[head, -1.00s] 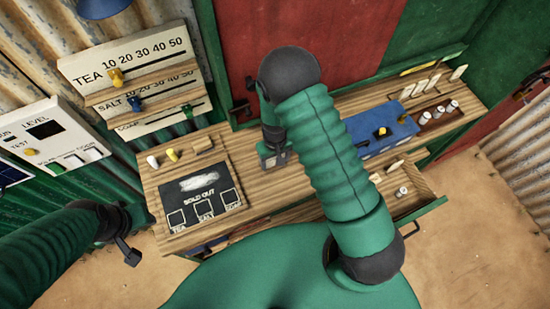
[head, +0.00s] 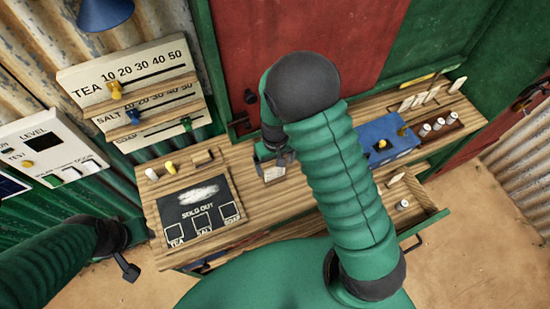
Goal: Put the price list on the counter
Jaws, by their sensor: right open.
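The wooden counter (head: 300,204) runs across the middle of the head view. A small pale card (head: 273,174), which may be the price list, is at the counter surface between or just under the fingers of my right gripper (head: 272,160). That gripper is open, and its arm hides part of the counter. I cannot tell whether the card touches the fingers. My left gripper (head: 128,266) is low at the left, off the counter's front left corner, with nothing seen in it; its fingers are too unclear to judge.
A black SOLD OUT board (head: 198,208) lies on the left of the counter, with a wooden block (head: 203,157) behind it. A blue box (head: 388,142) and a rack of white rolls (head: 437,125) stand right. An open drawer (head: 421,205) juts out at front right.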

